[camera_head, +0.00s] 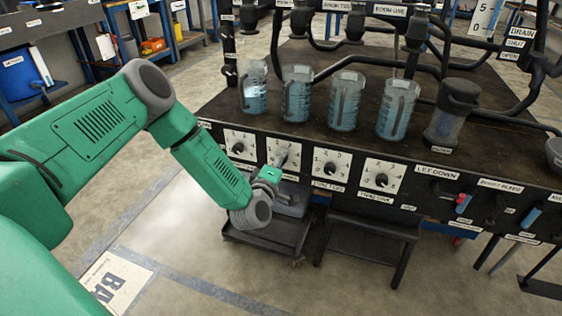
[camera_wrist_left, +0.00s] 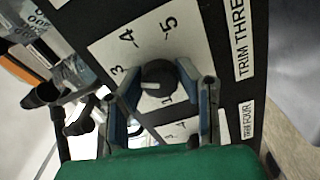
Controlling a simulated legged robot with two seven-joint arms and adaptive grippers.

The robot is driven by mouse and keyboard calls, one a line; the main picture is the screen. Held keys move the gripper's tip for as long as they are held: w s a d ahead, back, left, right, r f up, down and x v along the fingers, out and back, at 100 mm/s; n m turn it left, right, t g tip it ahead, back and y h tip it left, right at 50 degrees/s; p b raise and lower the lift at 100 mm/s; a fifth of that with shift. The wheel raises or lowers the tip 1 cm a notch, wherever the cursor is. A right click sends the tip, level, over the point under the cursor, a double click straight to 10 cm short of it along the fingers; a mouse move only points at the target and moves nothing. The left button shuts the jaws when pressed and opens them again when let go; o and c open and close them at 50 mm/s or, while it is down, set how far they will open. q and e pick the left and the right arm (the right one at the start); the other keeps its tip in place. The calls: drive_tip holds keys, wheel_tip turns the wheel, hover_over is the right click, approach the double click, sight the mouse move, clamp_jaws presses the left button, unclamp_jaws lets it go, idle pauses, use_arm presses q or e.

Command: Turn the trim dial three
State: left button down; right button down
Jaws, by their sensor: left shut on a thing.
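The trim dial three (camera_head: 284,153) is a black knob on a white numbered plate, second from the left in the row on the dark panel front. In the left wrist view, the knob (camera_wrist_left: 158,80) has a white pointer mark facing left, near the 3; part of the scale is hidden by a finger. The TRIM THREE label (camera_wrist_left: 241,45) is beside the plate. My left gripper (camera_head: 279,162) reaches it from the front. In the wrist view, its fingers (camera_wrist_left: 160,88) are shut on the knob, one on each side. My right gripper is not in view.
Dial four (camera_head: 240,147) is left of it; dial two (camera_head: 331,168) and dial one (camera_head: 381,180) are right. Several clear jugs (camera_head: 297,95) stand on the bench above. Black pipes (camera_head: 430,70) cross behind. A low black stand (camera_head: 370,228) is below. Floor at left is open.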

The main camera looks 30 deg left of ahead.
use_arm(q)
drive_tip(key=shift+s+d+f, duration=0.1)
drive_tip(key=shift+s+f, duration=0.1)
drive_tip(key=shift+f, duration=0.2)
drive_tip(key=c, duration=1.2)
unclamp_jaws()
drive_tip(key=shift+w+r, duration=0.1)
drive_tip(key=shift+w, duration=0.05)
drive_tip(key=shift+r, duration=0.1)
drive_tip(key=v, duration=1.2)
